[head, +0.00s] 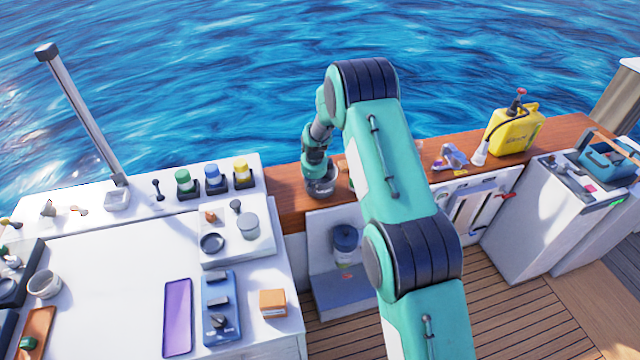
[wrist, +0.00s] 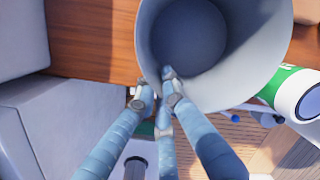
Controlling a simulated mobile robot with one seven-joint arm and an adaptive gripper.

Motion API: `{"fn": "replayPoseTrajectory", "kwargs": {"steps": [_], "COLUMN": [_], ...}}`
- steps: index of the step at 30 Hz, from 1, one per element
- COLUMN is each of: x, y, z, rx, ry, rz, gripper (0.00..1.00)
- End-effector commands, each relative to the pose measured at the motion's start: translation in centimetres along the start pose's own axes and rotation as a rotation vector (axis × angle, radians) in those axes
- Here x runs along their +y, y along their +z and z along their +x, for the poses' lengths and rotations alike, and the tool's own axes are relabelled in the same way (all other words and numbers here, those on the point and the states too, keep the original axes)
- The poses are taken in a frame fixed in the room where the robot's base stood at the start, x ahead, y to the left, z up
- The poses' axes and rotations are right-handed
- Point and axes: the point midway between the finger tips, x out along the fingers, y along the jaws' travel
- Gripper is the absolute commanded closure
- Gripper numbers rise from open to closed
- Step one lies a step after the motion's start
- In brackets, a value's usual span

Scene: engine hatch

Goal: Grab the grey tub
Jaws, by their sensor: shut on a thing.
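The grey tub (head: 320,187) is at the wooden ledge, left of my arm's large links in the head view. In the wrist view the tub (wrist: 265,45) is large, its open mouth facing the camera. My gripper (head: 316,166) is at the tub from above. In the wrist view my gripper (wrist: 162,88) is shut on the near rim, with a fingertip showing inside the wall. I cannot tell whether the tub's base touches the ledge.
The wooden ledge (head: 287,205) runs along the water. A white counter (head: 130,255) with jars and trays is at left. A yellow can (head: 515,130) stands on the ledge at right. A green and white cylinder (wrist: 300,95) is beside the tub in the wrist view.

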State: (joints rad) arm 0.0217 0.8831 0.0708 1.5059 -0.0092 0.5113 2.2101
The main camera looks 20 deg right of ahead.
Motion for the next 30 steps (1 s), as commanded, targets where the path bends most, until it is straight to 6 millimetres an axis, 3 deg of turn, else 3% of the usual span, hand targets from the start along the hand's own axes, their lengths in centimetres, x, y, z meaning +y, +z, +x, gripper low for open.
{"fn": "replayPoseTrajectory", "kwargs": {"steps": [14, 23, 30], "x": [-0.2, -0.7, 1.9], "y": [0.2, 0.5, -1.4], "z": [-0.7, -3.6, -4.6], "rx": [-0.002, -0.003, -0.001], "ry": [-0.003, -0.004, -0.001], "rz": [0.0, 0.0, 0.0], "gripper": [1.0, 1.0, 1.0]}}
